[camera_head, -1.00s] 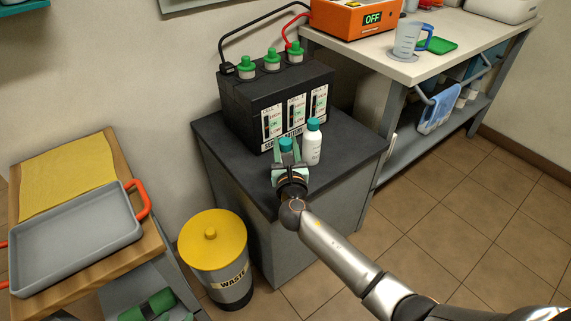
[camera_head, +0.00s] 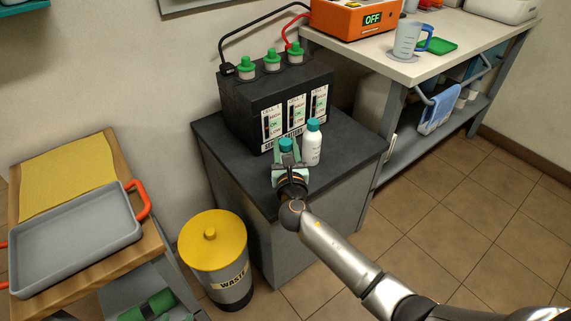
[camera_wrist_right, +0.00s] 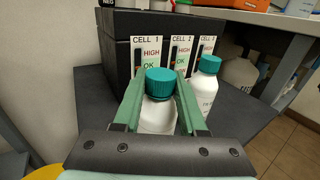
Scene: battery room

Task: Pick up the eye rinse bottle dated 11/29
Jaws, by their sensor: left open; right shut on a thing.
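Two white bottles with teal caps stand in front of the battery box. My right gripper (camera_head: 287,165) is shut on the left bottle (camera_head: 286,145); in the right wrist view this bottle (camera_wrist_right: 158,110) is between the green fingers (camera_wrist_right: 158,105). The other bottle (camera_head: 312,146) stands upright just to its right, apart from the fingers, and also shows in the right wrist view (camera_wrist_right: 206,95). No date can be read on the held bottle; the small print on the other is too small to read. My left gripper is not in view.
The black battery box (camera_head: 275,100) with green caps stands behind the bottles on a dark cabinet top (camera_head: 225,140). A yellow-lidded waste bin (camera_head: 212,240) is at lower left. A grey tray (camera_head: 75,245) lies on a wooden cart. A white bench (camera_head: 455,40) is at right.

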